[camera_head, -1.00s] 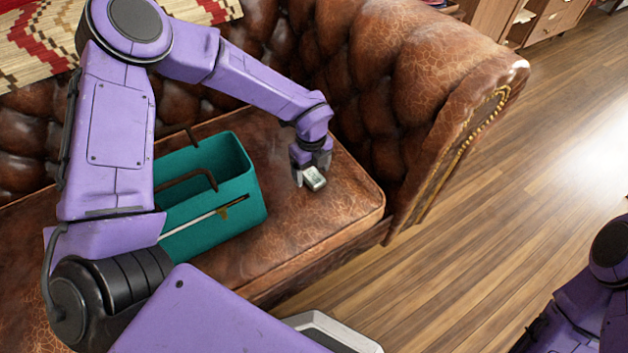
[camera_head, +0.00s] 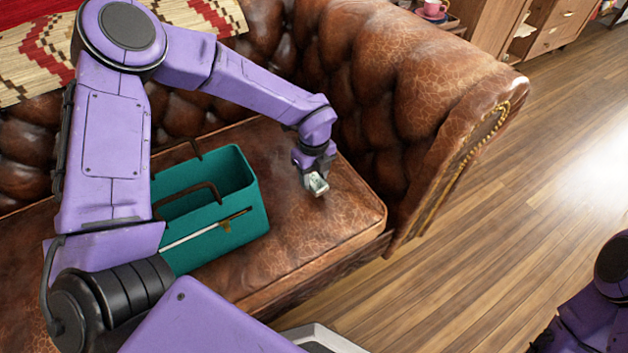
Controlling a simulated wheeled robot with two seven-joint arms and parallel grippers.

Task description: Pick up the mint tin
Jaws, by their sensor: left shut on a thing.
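The mint tin (camera_head: 317,184) is a small pale box with a greenish face. It is between the fingers of my left gripper (camera_head: 313,179), at the right end of the brown leather sofa seat. My left gripper points down and is shut on the tin. The fingers hide part of the tin. I cannot tell whether the tin touches the seat or is slightly above it. My right arm shows only in part at the lower right, and its gripper is not in view.
A teal open box (camera_head: 232,225) with dark brown handles stands on the sofa seat (camera_head: 325,235) left of my left gripper. The tufted sofa arm (camera_head: 440,110) rises to the right. A patterned blanket (camera_head: 35,60) lies on the backrest. Wooden floor (camera_head: 520,190) is clear.

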